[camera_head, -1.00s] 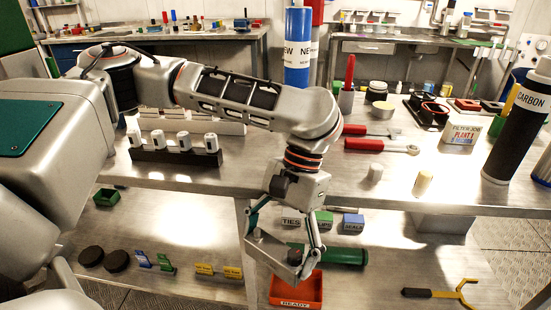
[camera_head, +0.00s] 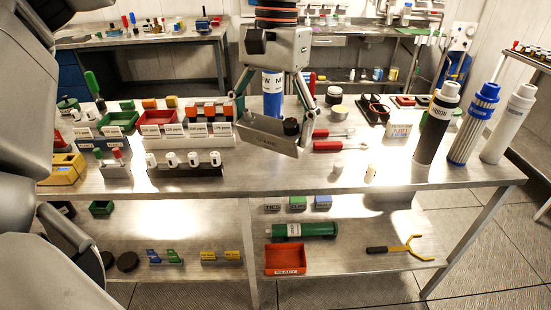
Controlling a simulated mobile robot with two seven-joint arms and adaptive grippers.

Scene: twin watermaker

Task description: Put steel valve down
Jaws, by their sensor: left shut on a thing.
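My left gripper (camera_head: 274,118) hangs above the middle of the workbench, fingers pointing down. It is shut on the steel valve (camera_head: 264,137), a grey steel piece with a flat, slightly tilted front face, small lettering and a dark round part at its right. The valve looks clear of the bench top, though the exact gap is hard to tell. It hides part of the bench and the lower part of a blue cylinder (camera_head: 272,88) behind it. My right gripper is not in view.
The steel workbench (camera_head: 320,175) has bare room along its front. Red-handled tools (camera_head: 330,146) lie to the right, with tall filter cylinders (camera_head: 436,125) beyond. A rack of white fittings (camera_head: 185,170) stands left. The lower shelf holds a red READY tray (camera_head: 285,260) and a green cylinder (camera_head: 303,230).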

